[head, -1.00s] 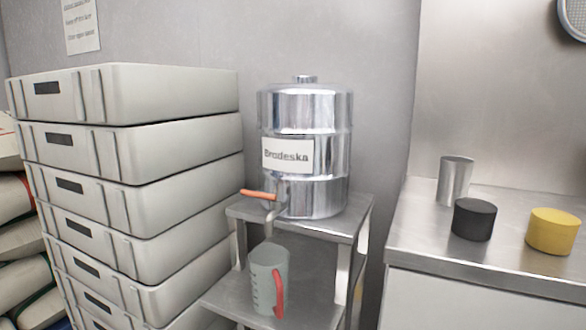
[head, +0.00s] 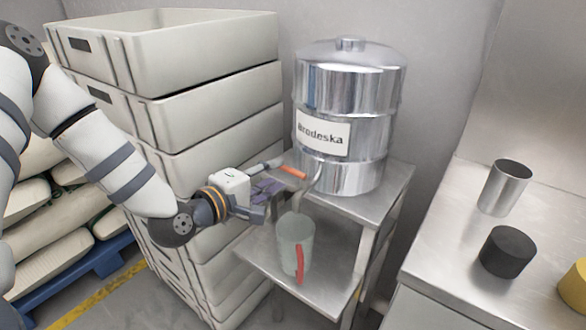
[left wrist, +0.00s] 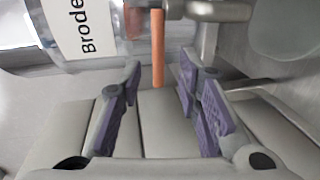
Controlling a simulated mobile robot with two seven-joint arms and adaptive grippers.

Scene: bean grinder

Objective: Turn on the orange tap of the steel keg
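The steel keg (head: 345,105) with a "Brodeska" label stands on the upper shelf of a metal stand. Its orange tap handle (head: 291,171) sticks out to the left of the spout, low on the keg. My left gripper (head: 272,190) is just left of the handle. In the left wrist view the orange handle (left wrist: 158,50) points down between the two purple-padded fingers of the left gripper (left wrist: 158,105). The fingers are apart, with a gap on each side of the handle tip. My right gripper is not in view.
A grey jug (head: 293,235) with a red handle stands on the lower shelf (head: 262,262) below the spout. Stacked pale crates (head: 215,110) rise close behind my left arm.

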